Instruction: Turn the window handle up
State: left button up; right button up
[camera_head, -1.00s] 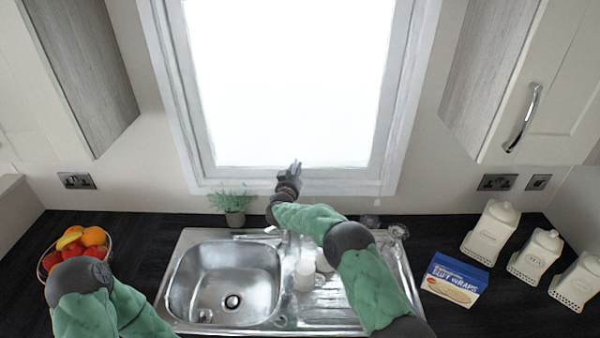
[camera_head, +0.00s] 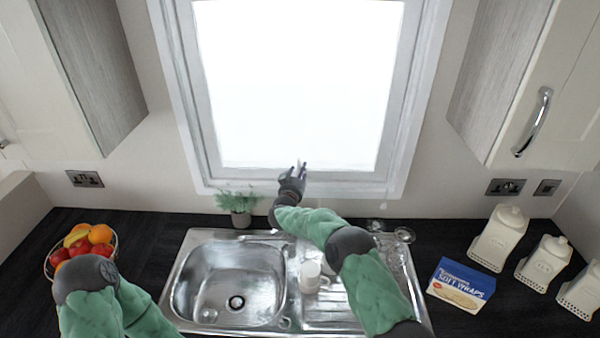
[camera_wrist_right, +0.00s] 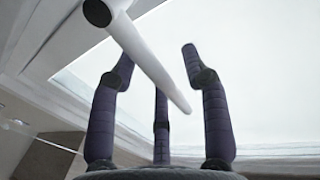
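The window handle (camera_wrist_right: 145,62) is a white bar in the right wrist view. It slants from the upper left down to the middle, in front of the bright pane. My right gripper (camera_head: 298,168) is at the lower edge of the window (camera_head: 412,100). In the wrist view its dark fingers (camera_wrist_right: 160,58) are spread apart, and the handle crosses the space between the outer two; I cannot tell whether they touch it. In the head view the handle is too small and washed out to make out. My left arm shows at lower left, but its gripper is out of view.
Below the window are a steel sink (camera_head: 228,280), a potted plant (camera_head: 240,217) and white mugs (camera_head: 310,272) under my right arm. A fruit basket (camera_head: 52,268) stands left. A wraps box (camera_head: 460,285) and white canisters (camera_head: 500,238) stand right. Wall cupboards flank the window.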

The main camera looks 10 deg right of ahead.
jog(key=shift+s+r, duration=0.1)
jog(key=v, duration=1.1)
jog(key=shift+s+a, duration=0.2)
jog(key=shift+s, duration=0.15)
